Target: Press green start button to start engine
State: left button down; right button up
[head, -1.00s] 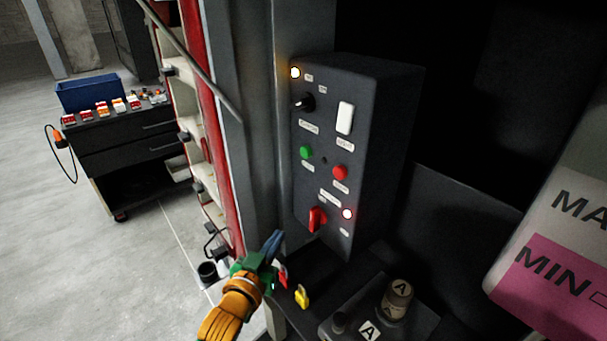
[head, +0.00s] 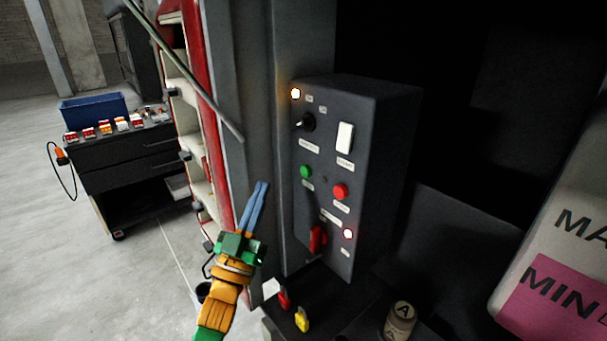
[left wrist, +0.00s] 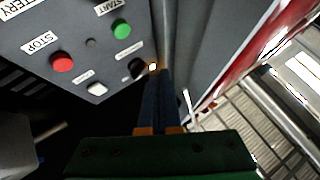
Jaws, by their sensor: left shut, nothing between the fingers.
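The green start button (head: 306,171) is on the front of a dark control box (head: 385,130), left of the red stop button (head: 340,191). In the left wrist view the green button (left wrist: 121,29) sits beside a START label, with the red button (left wrist: 62,62) to its left. My left gripper (head: 263,185) is shut and empty, its blue fingers pointing up. In the head view it is left of the box and a little below the green button, apart from it. My right gripper is not in view.
The box also carries a black rotary knob (head: 307,122), a white switch (head: 345,137), a red switch (head: 317,239) and lit lamps. A grey post (head: 262,120) stands left of the box. A yellow tag (head: 302,319) and a canister (head: 399,320) are below.

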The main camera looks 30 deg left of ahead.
aim_at(306, 171)
pick_arm(q)
jog(key=w+d+b, duration=0.2)
jog(key=w, duration=0.4)
jog(key=shift+w+d, duration=0.2)
jog(key=shift+d, duration=0.15)
jog(key=shift+w, duration=0.1)
dwell(1.6)
jog(key=shift+w+d+b, duration=0.15)
jog(key=shift+w+b, duration=0.15)
jog(key=shift+w+d, duration=0.2)
jog(key=shift+w, duration=0.25)
dwell(0.8)
jog(key=shift+s+a, duration=0.35)
jog(key=shift+s, duration=0.45)
jog(key=shift+p, duration=0.3)
